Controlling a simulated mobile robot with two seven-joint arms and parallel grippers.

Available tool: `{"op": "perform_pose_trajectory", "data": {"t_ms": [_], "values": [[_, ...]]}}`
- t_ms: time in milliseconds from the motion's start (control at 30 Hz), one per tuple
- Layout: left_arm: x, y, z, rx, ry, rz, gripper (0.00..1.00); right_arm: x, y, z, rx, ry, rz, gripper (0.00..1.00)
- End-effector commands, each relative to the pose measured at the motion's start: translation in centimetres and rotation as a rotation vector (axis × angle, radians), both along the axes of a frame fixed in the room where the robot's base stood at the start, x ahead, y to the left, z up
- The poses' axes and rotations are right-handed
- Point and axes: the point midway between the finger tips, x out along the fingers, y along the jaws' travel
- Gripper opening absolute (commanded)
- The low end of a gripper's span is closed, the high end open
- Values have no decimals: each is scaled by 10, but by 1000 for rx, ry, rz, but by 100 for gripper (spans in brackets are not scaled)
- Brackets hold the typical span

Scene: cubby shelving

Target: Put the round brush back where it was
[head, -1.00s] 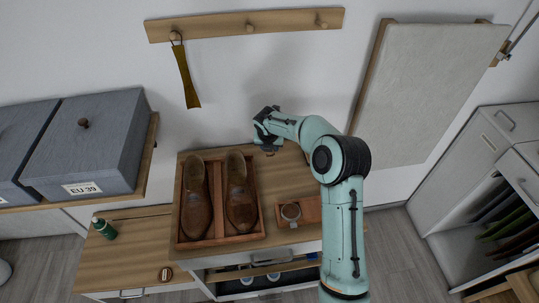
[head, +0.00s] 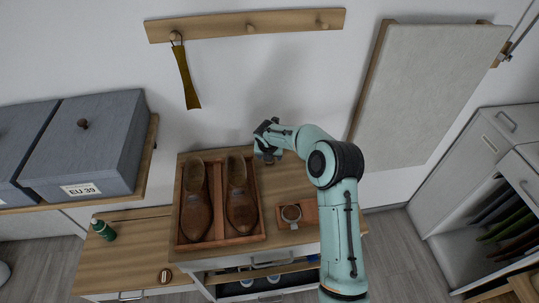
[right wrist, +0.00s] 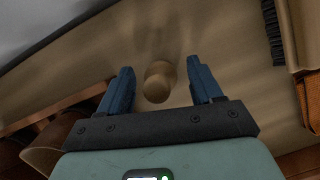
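My right gripper (head: 266,154) is over the back part of the wooden cabinet top (head: 292,178), just right of the shoe tray. In the right wrist view its two blue fingers (right wrist: 162,88) are apart. A pale wooden round knob (right wrist: 158,82) stands between them, with a gap on both sides. It looks like the handle of the round brush, but its lower part is hidden and I cannot tell for sure. In the head view the gripper hides this thing. My left gripper is not in view.
Brown shoes (head: 240,200) fill the wooden tray (head: 222,242). A small brown holder with a round grey item (head: 291,212) lies at the front right. The wall is behind.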

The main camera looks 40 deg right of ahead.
Motion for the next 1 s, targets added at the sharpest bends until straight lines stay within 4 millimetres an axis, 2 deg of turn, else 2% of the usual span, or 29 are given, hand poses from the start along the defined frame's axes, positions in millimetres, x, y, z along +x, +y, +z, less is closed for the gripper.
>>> {"op": "perform_pose_trajectory", "data": {"t_ms": [267,367,700,833,1000], "values": [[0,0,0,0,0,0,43,-1,1,7,0,-1,0,65],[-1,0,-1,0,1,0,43,-5,5,21,0,-3,1,65],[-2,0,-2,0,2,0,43,-26,24,87,-1,-3,2,65],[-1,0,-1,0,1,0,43,-31,29,104,-1,-2,0,65],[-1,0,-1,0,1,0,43,-35,31,113,0,0,0,65]]}}
